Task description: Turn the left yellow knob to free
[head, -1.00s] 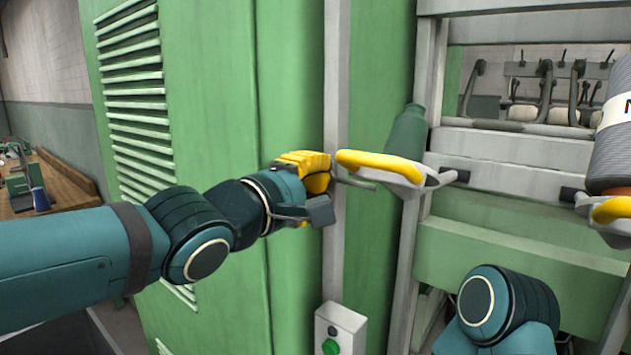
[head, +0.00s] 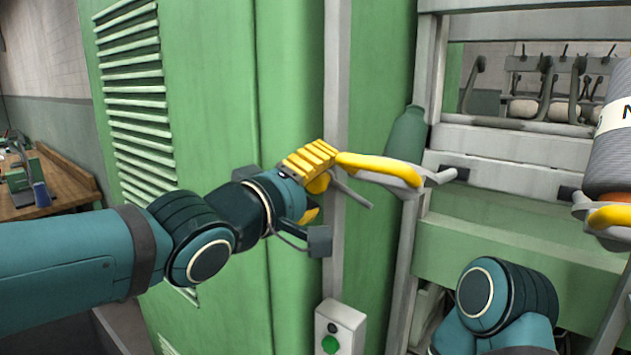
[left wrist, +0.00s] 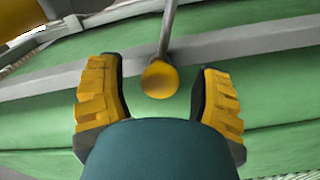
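The left yellow knob (left wrist: 159,80) is a small round ball on a thin grey rod. In the left wrist view it sits between the two ribbed yellow fingers of my left gripper (left wrist: 160,85), with a visible gap on both sides. In the head view my left gripper (head: 311,187) is open around the knob (head: 318,184), one finger above and one below. The rod points right and down from it.
A yellow-topped grey arm (head: 385,169) is close to the right of my left gripper. A green bottle-shaped part (head: 407,134) stands behind it. A control box (head: 340,328) with a green button is below. A large grey spool (head: 612,135) is at the right.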

